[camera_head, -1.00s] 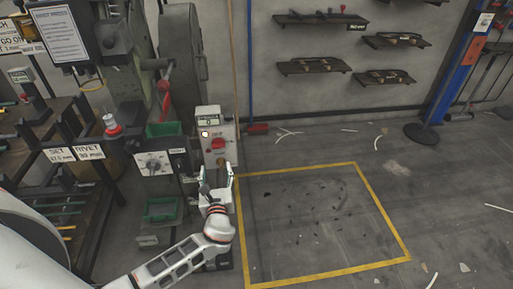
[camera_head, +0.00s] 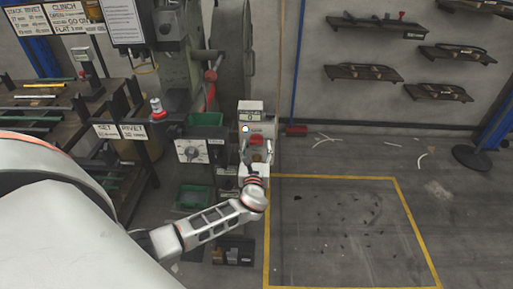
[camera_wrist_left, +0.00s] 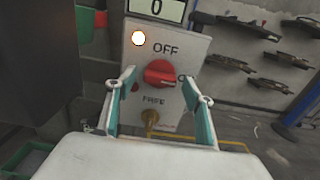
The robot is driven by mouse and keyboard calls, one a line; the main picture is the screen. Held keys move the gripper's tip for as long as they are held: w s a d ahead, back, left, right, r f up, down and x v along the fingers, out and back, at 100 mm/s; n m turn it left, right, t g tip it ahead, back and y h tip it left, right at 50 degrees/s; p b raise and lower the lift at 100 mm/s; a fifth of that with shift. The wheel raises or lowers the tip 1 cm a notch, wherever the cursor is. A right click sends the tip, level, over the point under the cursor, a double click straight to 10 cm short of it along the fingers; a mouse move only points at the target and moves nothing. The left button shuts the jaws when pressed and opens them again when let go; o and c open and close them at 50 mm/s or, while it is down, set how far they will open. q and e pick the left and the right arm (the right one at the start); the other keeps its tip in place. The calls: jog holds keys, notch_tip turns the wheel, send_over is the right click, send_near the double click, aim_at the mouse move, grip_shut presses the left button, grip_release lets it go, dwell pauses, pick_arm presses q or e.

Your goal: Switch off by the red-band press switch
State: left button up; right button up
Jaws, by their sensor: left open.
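The grey switch box (camera_head: 262,128) stands on a post beside the press (camera_head: 181,65). It has a lit lamp (camera_wrist_left: 138,38), a red rotary knob (camera_wrist_left: 160,73) and a label plate (camera_wrist_left: 160,9) reading 0. OFF is printed above the knob and FREE below it, with a brass key-like piece (camera_wrist_left: 150,118) under that. My left gripper (camera_wrist_left: 161,88) is open in front of the box, one finger on each side of the knob in the picture. Contact with the knob cannot be told. My right gripper is not in view.
A green bin (camera_head: 204,119) and a grey dial panel (camera_head: 192,151) are left of the box. A workbench (camera_head: 45,110) with signs stands further left. Wall shelves (camera_head: 362,72) hang at the right. Floor inside the yellow outline (camera_head: 400,200) is mostly clear, with small dark scraps.

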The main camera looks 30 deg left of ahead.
pick_arm(q)
jog(key=shift+c, duration=0.4)
jog(key=c, duration=1)
jog(key=shift+c, duration=0.2)
